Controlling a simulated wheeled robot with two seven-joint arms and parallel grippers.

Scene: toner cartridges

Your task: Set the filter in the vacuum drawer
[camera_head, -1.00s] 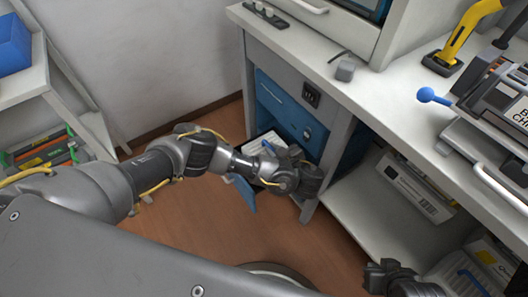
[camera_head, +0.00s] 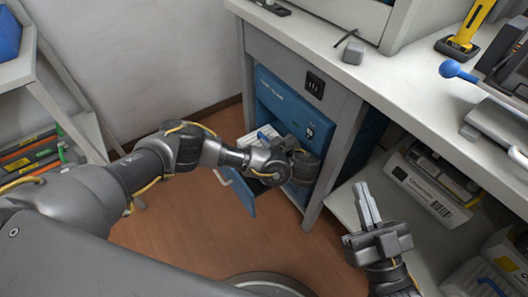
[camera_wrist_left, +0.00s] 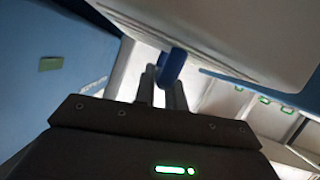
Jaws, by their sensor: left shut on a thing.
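The blue vacuum drawer (camera_head: 241,194) stands pulled out low in the blue cabinet unit. A white piece, seemingly the filter (camera_head: 254,138), shows at the drawer behind my left arm, with a blue part near it. My left gripper (camera_head: 268,140) is at the drawer; its fingertips are hidden in the head view. In the left wrist view my left gripper (camera_wrist_left: 161,93) is shut on a blue tab (camera_wrist_left: 172,64), beside a large white body. How deep the filter sits in the drawer is hidden. My right gripper (camera_head: 364,190) is empty, fingers together and pointing up, apart from the drawer.
The blue unit's upper panel (camera_head: 290,103) has a dark socket plate (camera_head: 315,85) beside it. A labelled white box (camera_head: 431,188) lies on the lower shelf at the right. The worktop (camera_head: 395,85) runs above. Open floor (camera_head: 190,225) lies in front of the drawer.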

